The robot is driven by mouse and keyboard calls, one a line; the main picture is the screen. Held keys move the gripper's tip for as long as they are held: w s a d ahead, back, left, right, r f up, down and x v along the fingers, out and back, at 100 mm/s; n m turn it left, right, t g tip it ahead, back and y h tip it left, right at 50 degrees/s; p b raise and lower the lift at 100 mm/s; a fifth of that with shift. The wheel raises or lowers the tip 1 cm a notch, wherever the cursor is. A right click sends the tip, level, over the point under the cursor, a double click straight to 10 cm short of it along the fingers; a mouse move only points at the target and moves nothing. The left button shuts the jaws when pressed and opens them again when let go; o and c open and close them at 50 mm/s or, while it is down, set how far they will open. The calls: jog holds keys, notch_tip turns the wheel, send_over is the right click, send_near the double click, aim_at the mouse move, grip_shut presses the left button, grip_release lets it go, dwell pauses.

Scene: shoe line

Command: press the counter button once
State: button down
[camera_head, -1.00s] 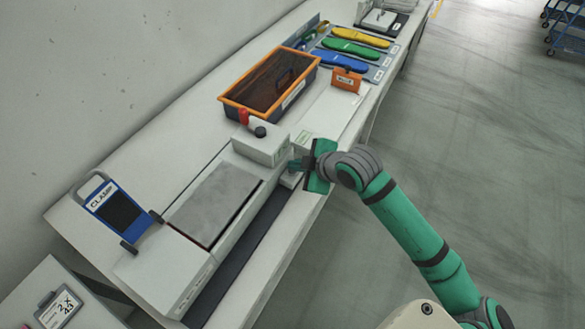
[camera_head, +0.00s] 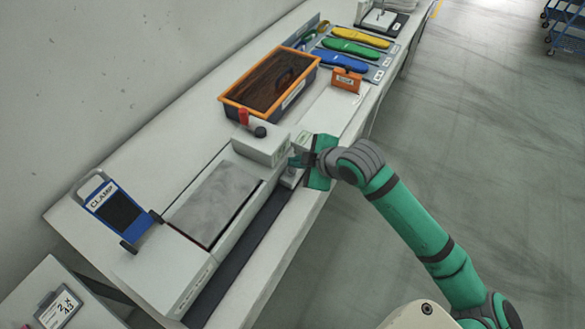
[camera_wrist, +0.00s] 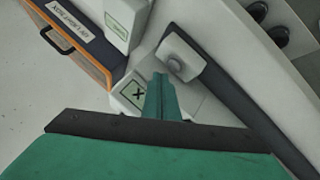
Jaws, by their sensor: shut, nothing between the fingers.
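In the head view my gripper (camera_head: 292,161) is at the right side of the white box with the red knob (camera_head: 262,145). The small block (camera_head: 290,179) shows partly below the fingers, its button not discernible there.
An orange-rimmed crate (camera_head: 228,104) stands behind the white box. A grey plate (camera_head: 212,205) and blue clamp sign (camera_head: 113,210) are at the left. Coloured insoles (camera_head: 350,48) and an orange block (camera_head: 346,80) lie farther back. Open floor is right of the bench.

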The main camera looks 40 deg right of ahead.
jog(key=shift+r, duration=0.2)
jog(key=shift+r, duration=2.35)
